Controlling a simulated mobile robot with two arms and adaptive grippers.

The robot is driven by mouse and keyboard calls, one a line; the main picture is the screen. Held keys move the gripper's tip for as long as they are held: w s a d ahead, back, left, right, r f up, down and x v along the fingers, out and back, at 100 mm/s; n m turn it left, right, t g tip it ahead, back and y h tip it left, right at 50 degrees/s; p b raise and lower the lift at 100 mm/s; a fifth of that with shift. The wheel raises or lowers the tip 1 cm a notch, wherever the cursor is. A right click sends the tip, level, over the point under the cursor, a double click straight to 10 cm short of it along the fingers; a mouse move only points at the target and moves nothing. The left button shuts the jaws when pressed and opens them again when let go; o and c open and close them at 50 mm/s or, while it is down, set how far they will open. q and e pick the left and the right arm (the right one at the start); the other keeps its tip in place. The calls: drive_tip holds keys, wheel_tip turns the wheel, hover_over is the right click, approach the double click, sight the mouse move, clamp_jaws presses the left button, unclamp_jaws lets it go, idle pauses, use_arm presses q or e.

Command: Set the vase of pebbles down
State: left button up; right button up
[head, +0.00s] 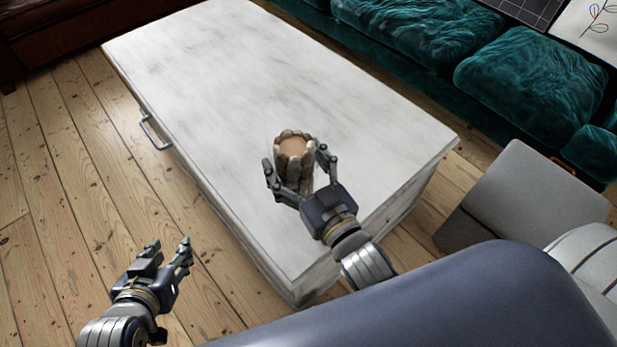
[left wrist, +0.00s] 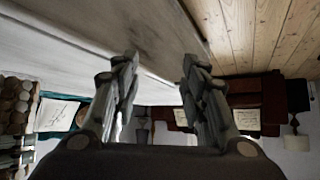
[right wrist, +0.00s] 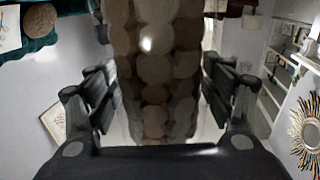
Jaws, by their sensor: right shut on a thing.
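The vase of pebbles (head: 294,157) is a brownish, rounded vessel covered in pebbles, with a tan top. In the head view it is over the near part of the white table (head: 230,80). My right gripper (head: 296,166) is shut on it, one finger on each side. In the right wrist view the pebbled side of the vase (right wrist: 155,70) fills the middle between the fingers. Whether its base touches the table top is hidden. My left gripper (head: 171,246) is open and empty, over the floor left of the table; its spread fingers also show in the left wrist view (left wrist: 158,65).
The table top is otherwise bare, with wide free room beyond the vase. A metal handle (head: 155,132) sticks out from the table's left side. A teal sofa (head: 440,60) and a grey block-like seat (head: 525,195) stand to the right. Floorboards (head: 60,220) lie open at left.

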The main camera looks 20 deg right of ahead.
sight(306, 191)
drive_tip(key=w+f+b, duration=0.1)
drive_tip(key=w, duration=0.1)
drive_tip(key=w+a+f+b, duration=0.1)
drive_tip(key=w+f, duration=0.1)
use_arm(q)
drive_tip(key=w+d+r+t+h, duration=0.2)
drive_tip(key=w+r+t, duration=0.4)
drive_tip(key=r, duration=0.4)
drive_tip(key=shift+w+d+r+t, duration=0.25)
drive_tip(key=shift+d+r+t, duration=0.15)
drive_tip(key=shift+d+t, duration=0.15)
use_arm(e)
drive_tip(key=shift+f, duration=0.1)
drive_tip(key=shift+f, duration=0.1)
use_arm(q)
drive_tip(key=shift+r, duration=0.1)
use_arm(e)
drive_tip(key=o, duration=2.1)
drive_tip(key=shift+f, duration=0.3)
drive_tip(key=shift+c, duration=0.2)
drive_tip(key=shift+r, duration=0.1)
